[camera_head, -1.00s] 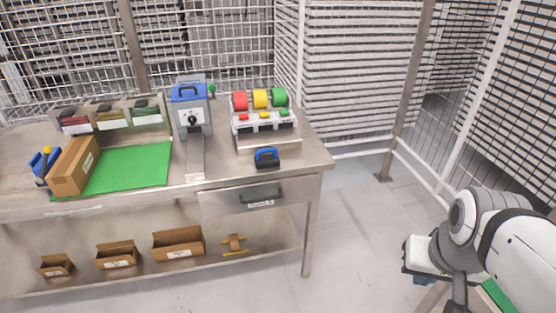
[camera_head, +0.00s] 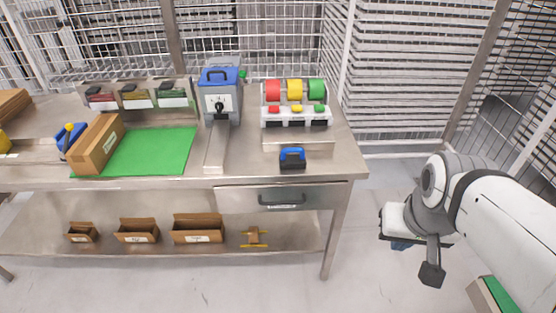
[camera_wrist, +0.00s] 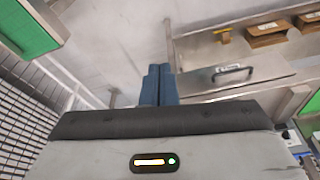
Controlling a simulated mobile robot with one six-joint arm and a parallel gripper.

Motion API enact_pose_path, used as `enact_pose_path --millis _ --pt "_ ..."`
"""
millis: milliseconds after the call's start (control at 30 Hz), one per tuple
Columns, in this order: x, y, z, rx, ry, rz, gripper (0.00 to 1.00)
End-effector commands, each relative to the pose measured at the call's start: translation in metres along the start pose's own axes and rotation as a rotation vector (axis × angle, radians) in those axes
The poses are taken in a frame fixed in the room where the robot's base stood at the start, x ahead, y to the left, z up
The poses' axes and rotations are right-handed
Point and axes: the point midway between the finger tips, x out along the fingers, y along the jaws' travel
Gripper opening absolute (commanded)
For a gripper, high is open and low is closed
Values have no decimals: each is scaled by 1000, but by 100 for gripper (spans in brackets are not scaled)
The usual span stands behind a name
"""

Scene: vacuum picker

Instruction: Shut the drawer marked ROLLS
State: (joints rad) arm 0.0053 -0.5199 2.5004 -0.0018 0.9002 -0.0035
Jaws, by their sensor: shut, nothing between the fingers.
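The drawer (camera_head: 240,199) is under the right end of the steel bench, with a dark bar handle (camera_head: 281,200) and a small white label (camera_head: 284,207) whose word is too small to read. In the wrist view the drawer front (camera_wrist: 275,70) lies right of my fingers, with its handle (camera_wrist: 234,74) and label showing. I cannot tell for sure how far it stands out. My gripper (camera_wrist: 159,84) is shut and empty, its blue fingers together, apart from the drawer. In the head view my gripper (camera_head: 400,244) hangs right of the bench, over the floor.
Open cartons (camera_head: 198,230) stand on the lower shelf. A bench leg (camera_head: 332,245) is at the right; the floor before it is clear.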

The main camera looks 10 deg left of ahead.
Motion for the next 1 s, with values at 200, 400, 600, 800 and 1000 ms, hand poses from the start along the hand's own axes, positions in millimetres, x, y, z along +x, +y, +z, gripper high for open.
enact_pose_path --millis 200,400,600,800,1000 --pt "45 -10 -28 -157 91 42 0" --pt "136 -20 -97 -598 328 137 0" --pt "222 -64 -152 -1093 609 221 0" --pt "298 -140 -166 -1530 963 245 0" --pt "349 -209 -140 -1805 1367 249 0"
